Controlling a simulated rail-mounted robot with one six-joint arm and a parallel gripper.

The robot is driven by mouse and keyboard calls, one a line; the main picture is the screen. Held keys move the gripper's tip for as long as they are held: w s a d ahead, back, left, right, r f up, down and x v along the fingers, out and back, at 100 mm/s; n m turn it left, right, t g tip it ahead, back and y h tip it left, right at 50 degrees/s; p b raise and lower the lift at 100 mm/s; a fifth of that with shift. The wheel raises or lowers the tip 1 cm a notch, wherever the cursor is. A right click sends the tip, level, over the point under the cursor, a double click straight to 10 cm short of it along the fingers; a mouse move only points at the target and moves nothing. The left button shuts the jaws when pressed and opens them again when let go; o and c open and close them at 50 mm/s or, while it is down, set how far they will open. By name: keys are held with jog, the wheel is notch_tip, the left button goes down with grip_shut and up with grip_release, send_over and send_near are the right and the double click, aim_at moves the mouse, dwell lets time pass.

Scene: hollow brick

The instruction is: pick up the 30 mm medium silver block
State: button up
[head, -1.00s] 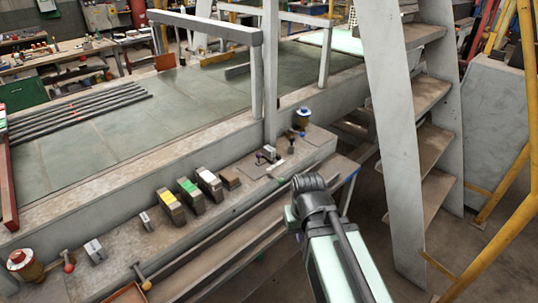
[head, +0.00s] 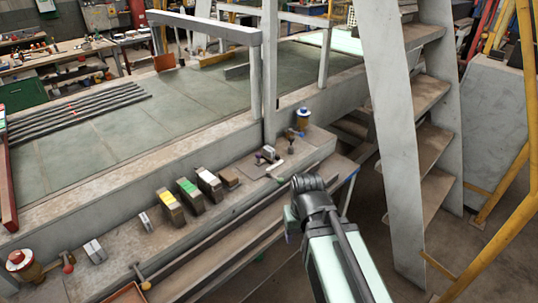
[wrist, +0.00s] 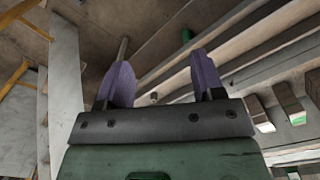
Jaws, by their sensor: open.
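Several silver-grey pieces lie on the long ledge in the head view. One silver block (head: 95,251) is at the lower left, and a smaller silver block (head: 146,221) is right of it. Another silver piece (head: 269,153) sits farther back near the post. I cannot tell which is the 30 mm medium one. My gripper (wrist: 163,78) shows two purple fingers, apart, with nothing held between them in the wrist view. In the head view my gripper hangs in front of the ledge, right of the blocks, mostly hidden by my arm.
Blocks with yellow (head: 167,197), green (head: 187,186) and white (head: 206,176) tops stand on the ledge. A red-and-white canister (head: 20,262) is at the lower left. A steep staircase (head: 415,110) rises close on the right.

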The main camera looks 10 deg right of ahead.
jog(key=w+f+m+t+y+b, duration=0.1)
jog(key=w+f+m+y+b, duration=0.1)
jog(key=w+f+m+b, duration=0.45)
jog(key=m+t+y+b, duration=0.8)
jog(key=m+t+b, duration=0.6)
jog(key=m+b, duration=0.7)
send_near(273, 151)
jog(key=w+a+m+p, duration=0.1)
jog(key=w+m+p, duration=0.1)
jog(key=shift+a+r, duration=0.1)
jog(key=shift+a, duration=0.05)
jog(key=shift+n, duration=0.25)
jog(key=x, duration=1)
jog(key=shift+w, duration=0.1)
grip_shut()
